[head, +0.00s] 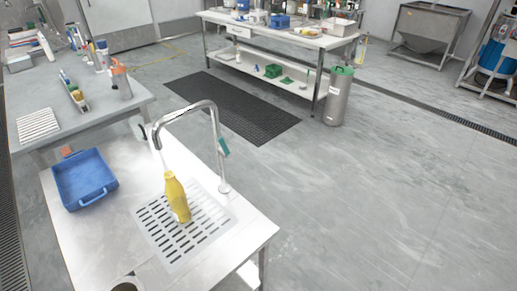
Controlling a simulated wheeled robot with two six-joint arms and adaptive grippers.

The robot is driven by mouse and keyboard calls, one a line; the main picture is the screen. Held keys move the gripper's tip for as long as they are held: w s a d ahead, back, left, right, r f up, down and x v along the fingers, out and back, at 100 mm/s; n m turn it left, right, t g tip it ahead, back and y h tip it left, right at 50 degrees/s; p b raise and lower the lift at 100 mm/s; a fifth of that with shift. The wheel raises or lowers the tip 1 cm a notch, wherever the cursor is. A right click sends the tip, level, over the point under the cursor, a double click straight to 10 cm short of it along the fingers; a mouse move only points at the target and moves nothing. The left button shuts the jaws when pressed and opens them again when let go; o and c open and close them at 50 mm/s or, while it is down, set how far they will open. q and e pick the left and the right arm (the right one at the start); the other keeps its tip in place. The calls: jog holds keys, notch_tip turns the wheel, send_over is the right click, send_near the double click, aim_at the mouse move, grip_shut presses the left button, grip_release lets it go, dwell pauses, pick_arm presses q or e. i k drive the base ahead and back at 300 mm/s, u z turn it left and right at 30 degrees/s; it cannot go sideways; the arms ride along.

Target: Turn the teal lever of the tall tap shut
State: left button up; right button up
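The tall tap (213,140) stands at the right side of a steel sink table, its spout arching over to the left. Its teal lever (223,147) sits on the upright pipe, on the right side below the bend. A yellow bottle (175,194) stands on the slotted drain grate under the spout. A thin pale streak like running water (163,161) shows between the spout's mouth and the bottle's neck. Neither of my grippers is in the head view.
A blue tray (110,193) lies on the steel table left of the bottle. The slotted grate (141,216) surrounds the bottle's base. A grey bench (90,107) with an orange-topped flask (121,80) stands behind. Open floor (370,200) lies to the right of the tap.

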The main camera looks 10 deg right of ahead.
aim_at(227, 154)
jog(key=k, duration=1.3)
jog(key=z, duration=0.8)
jog(key=i, duration=1.4)
jog(key=u, duration=0.15)
